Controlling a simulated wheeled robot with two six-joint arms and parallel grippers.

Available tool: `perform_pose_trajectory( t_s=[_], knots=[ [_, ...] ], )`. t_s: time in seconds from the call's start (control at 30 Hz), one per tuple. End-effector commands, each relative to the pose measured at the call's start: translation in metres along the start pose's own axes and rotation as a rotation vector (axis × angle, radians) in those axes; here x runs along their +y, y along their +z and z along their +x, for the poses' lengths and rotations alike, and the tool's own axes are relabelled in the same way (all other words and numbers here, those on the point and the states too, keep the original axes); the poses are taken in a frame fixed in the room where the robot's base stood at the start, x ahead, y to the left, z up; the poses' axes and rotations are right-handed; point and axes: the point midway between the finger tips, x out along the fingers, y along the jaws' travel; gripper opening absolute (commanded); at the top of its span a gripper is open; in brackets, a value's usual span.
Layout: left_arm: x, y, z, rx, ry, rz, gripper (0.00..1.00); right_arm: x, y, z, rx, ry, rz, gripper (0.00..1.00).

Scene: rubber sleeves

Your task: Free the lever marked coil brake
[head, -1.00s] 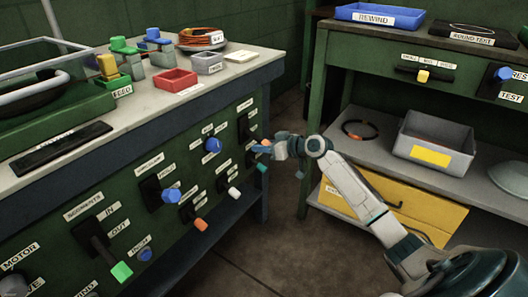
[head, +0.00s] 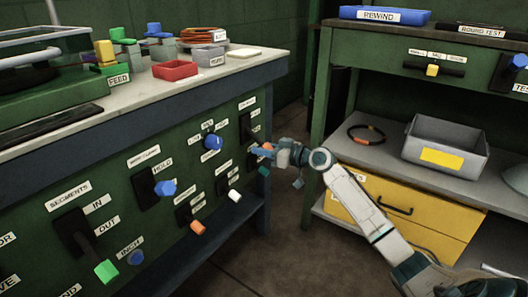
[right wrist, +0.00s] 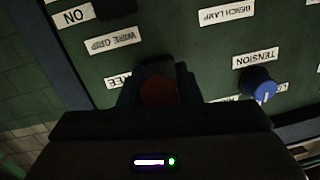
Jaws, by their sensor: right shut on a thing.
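My right gripper (head: 268,151) reaches the right end of the green bench panel (head: 120,200). It is shut on a lever with a red-orange end (right wrist: 158,90), seen between the fingers in the right wrist view. That view is upside down; a label reading WIRE GRIP (right wrist: 113,41) and a partly covered one that seems to read FREE (right wrist: 118,82) are near it. The fingers hide much of the lever, so its exact position is unclear. I cannot read a coil brake label in any view. My left gripper is not in view.
Other controls are close by: a blue TENSION knob (right wrist: 258,84), a white-tipped switch (head: 234,196), an orange-tipped one (head: 197,227) and a green-tipped lever (head: 106,270). A red tray (head: 175,70) stands on the benchtop. A shelf unit with a grey bin (head: 445,145) is at the right.

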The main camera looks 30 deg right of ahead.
Motion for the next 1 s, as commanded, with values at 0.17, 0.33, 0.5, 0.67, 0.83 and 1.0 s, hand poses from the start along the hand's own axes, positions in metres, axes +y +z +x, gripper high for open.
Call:
perform_pose_trajectory(
  t_s=[0.17, 0.33, 0.5, 0.67, 0.83, 1.0],
  knots=[
    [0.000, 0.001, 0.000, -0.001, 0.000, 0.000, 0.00, 0.001, -0.001, 0.000, 0.002, 0.002, 0.000, 0.00],
    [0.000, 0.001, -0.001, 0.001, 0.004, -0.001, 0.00, 0.000, -0.001, 0.000, 0.002, 0.001, 0.000, 0.52],
    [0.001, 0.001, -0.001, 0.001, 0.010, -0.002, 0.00, 0.000, 0.000, 0.000, 0.001, 0.001, 0.000, 0.52],
    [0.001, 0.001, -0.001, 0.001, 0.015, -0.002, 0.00, 0.000, 0.000, -0.002, -0.001, 0.001, 0.000, 0.52],
    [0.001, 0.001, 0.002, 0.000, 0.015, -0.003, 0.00, 0.001, 0.000, -0.018, -0.004, 0.002, -0.003, 0.52],
    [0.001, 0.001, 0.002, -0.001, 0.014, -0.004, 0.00, 0.001, 0.002, -0.045, -0.007, 0.002, -0.005, 0.52]
  ],
)
